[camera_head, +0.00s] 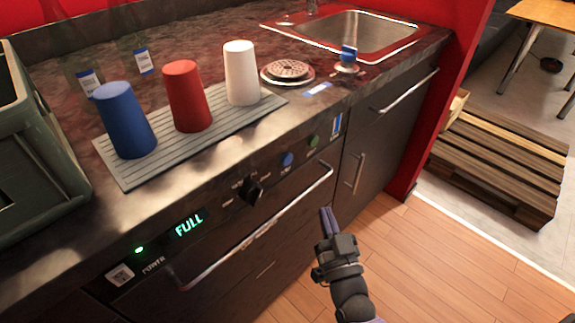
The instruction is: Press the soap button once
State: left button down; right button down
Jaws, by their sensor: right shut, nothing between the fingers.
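A dishwasher-like front panel under the counter carries a blue round button (287,159) and a green round button (313,140). Their small labels are too blurred to read, so I cannot tell for sure which one is the soap button. A black knob (250,189) sits left of the blue button. My right gripper (328,221) is shut and empty, with purplish fingers pointing up toward the panel. It shows below and right of both buttons, apart from them, near the right end of the handle bar. My left gripper is not in view.
A long metal handle (257,233) runs below the panel. A green "FULL" display (189,224) is lit. Blue (124,120), red (187,97) and white (241,74) cups stand on a grey mat (181,154). A sink (350,32) and wooden pallet (500,160) are farther right.

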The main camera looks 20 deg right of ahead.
aim_at(288, 160)
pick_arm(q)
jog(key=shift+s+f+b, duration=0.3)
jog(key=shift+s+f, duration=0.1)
pick_arm(e)
jog(key=r+h, duration=0.1)
jog(key=r, duration=0.1)
jog(key=d+r+m+t+h, duration=0.1)
jog(key=r+m+t+h, duration=0.1)
jog(key=r, duration=0.1)
jog(key=shift+d+r, duration=0.2)
jog(key=shift+r, duration=0.1)
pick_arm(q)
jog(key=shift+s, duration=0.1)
